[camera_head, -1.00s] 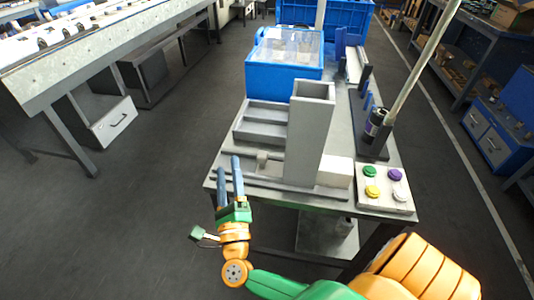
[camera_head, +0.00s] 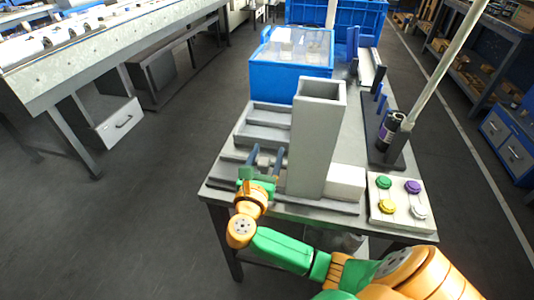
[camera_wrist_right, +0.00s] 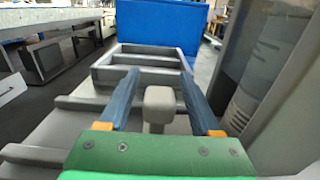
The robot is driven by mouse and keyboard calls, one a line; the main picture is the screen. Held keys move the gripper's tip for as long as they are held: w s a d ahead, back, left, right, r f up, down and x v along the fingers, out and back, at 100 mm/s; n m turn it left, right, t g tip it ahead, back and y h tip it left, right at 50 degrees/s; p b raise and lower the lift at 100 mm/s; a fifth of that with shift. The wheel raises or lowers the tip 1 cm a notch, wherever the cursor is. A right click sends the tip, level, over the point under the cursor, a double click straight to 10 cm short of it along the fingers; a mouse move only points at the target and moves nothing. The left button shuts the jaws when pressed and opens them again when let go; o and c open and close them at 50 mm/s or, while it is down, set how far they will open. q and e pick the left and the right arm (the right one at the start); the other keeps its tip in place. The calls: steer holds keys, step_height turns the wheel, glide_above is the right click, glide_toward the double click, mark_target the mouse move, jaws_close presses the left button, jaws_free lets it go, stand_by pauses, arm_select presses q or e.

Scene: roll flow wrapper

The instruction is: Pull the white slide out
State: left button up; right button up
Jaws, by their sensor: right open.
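The white slide (camera_head: 345,182) shows as a pale block on the near side of the table, against the right side of the tall grey tower (camera_head: 316,150). A grey knob (camera_wrist_right: 158,103) stands up between the fingers in the right wrist view. Whether it is joined to the white block is hidden by the tower. My right gripper (camera_head: 267,157) is left of the tower, low over the table. It is open, with one blue finger on each side of the knob and gaps visible. My left gripper is out of view.
A grey divided tray (camera_head: 257,137) lies beyond the gripper, with a blue bin (camera_head: 287,80) behind it. A button panel (camera_head: 400,203) stands at the table's right front corner. The tower (camera_wrist_right: 265,80) rises close on the gripper's right. Open floor lies to the left.

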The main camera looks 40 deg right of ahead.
jaws_close()
stand_by(1.3)
